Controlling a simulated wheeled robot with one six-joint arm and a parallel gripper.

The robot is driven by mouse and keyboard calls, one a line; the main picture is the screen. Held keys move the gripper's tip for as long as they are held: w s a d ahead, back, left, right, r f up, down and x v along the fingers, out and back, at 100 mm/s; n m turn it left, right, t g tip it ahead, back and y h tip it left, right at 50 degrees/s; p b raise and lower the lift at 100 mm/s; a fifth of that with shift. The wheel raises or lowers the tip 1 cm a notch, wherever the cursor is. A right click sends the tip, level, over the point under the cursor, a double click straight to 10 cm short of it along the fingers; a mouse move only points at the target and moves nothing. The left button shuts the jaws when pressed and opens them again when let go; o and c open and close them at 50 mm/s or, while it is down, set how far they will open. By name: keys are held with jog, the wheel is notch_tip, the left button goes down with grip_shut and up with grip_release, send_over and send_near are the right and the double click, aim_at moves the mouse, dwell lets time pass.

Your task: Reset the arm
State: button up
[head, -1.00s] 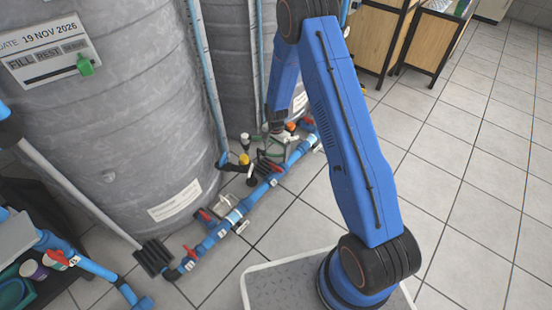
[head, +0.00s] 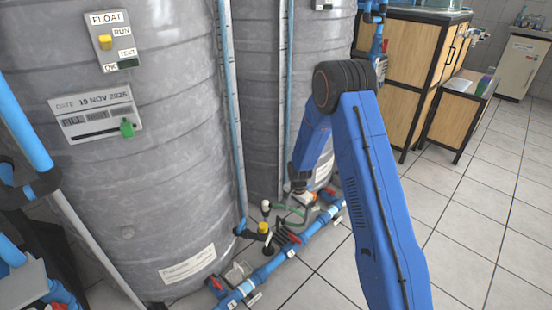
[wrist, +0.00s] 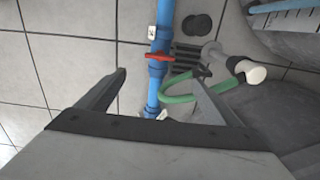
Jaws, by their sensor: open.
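My blue arm reaches over the floor toward the tanks in the head view, bent at a dark joint. My gripper (wrist: 158,80) shows in the wrist view with its two fingers spread apart, open, and nothing between them in its grasp. Below and beyond the fingers are a blue floor pipe (wrist: 163,20) with a red valve handle (wrist: 160,57) and a green hose (wrist: 180,98). In the head view the gripper end hangs low by the pipework, small and partly lost among fittings.
Large grey tanks (head: 150,190) stand at the left and centre. The blue pipe (head: 262,274) with red handles runs along the floor in front of them. A wooden cabinet (head: 400,60) stands behind. The tiled floor (head: 490,200) at the right is clear.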

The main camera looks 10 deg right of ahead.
jog(key=s+d+r+n+t, duration=0.15)
jog(key=s+r, duration=0.25)
jog(key=r, duration=0.7)
jog(key=s+d+r+n, duration=0.15)
jog(key=s+r, duration=0.35)
jog(key=r, duration=0.6)
jog(key=s+d+r+n+t, duration=0.15)
jog(key=s+r, duration=0.25)
jog(key=r, duration=0.6)
jog(key=s+d+r+n+t, duration=0.1)
jog(key=s+r+n, duration=0.2)
jog(key=s, duration=1.2)
jog(key=s+d+r+n, duration=0.1)
jog(key=s+r+n, duration=0.2)
jog(key=s+r, duration=0.7)
jog(key=shift+s+d+t, duration=0.15)
jog(key=shift+s+t, duration=0.25)
jog(key=shift+s, duration=2.25)
jog(key=shift+r+n, duration=0.1)
jog(key=shift+n, duration=0.15)
